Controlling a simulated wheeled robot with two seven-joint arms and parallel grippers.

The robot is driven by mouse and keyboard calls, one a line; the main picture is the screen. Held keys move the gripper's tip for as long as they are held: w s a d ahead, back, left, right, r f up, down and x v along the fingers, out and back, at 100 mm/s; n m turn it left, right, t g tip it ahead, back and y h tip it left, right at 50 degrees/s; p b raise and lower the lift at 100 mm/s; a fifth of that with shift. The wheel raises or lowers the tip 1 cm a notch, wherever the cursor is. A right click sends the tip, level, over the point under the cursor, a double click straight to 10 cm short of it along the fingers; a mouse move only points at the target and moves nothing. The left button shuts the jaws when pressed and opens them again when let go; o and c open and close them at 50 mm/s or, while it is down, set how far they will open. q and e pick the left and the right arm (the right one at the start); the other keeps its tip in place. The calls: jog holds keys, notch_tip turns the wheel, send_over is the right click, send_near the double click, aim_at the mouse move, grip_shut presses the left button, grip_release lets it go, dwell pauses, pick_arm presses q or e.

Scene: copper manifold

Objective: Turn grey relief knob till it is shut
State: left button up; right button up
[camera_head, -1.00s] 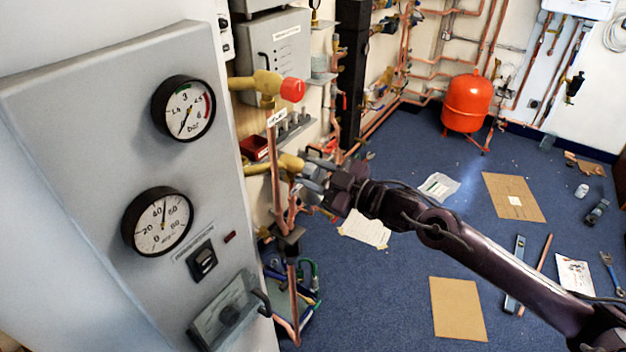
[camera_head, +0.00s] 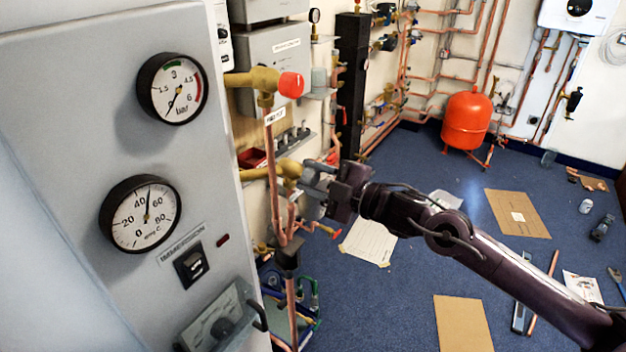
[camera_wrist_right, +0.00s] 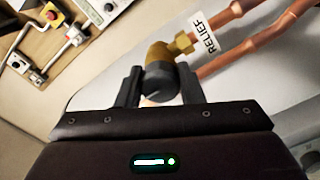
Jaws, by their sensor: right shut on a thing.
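The grey relief knob (camera_wrist_right: 159,80) sits on the end of a brass valve body (camera_wrist_right: 164,53) in the right wrist view. A white label reading RELIEF (camera_wrist_right: 207,38) is on the copper pipe beside it. My right gripper (camera_wrist_right: 160,84) has one finger on each side of the knob and is shut on it. In the head view my right gripper (camera_head: 316,180) reaches the lower brass valve (camera_head: 286,170) from the right; its fingers largely hide the knob there. How far the knob is turned cannot be told. My left gripper is not in view.
A red-capped brass valve (camera_head: 290,85) stands just above. A grey panel with a pressure gauge (camera_head: 173,89) and a temperature gauge (camera_head: 141,214) fills the left. Copper pipes (camera_head: 273,190) run close below the gripper. Cardboard (camera_head: 463,322) and tools lie on the blue floor.

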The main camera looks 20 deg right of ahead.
aim_at(316, 182)
jog(key=o, duration=1)
jog(key=shift+s+d+f, duration=0.1)
jog(key=shift+s+d, duration=0.2)
jog(key=shift+s, duration=0.1)
jog(key=b+v, duration=0.1)
jog(key=v, duration=0.3)
jog(key=shift+s+d+f+b, duration=0.1)
jog(key=shift+s+b, duration=0.1)
jog(key=shift+b, duration=0.15)
jog(key=shift+v, duration=1.15)
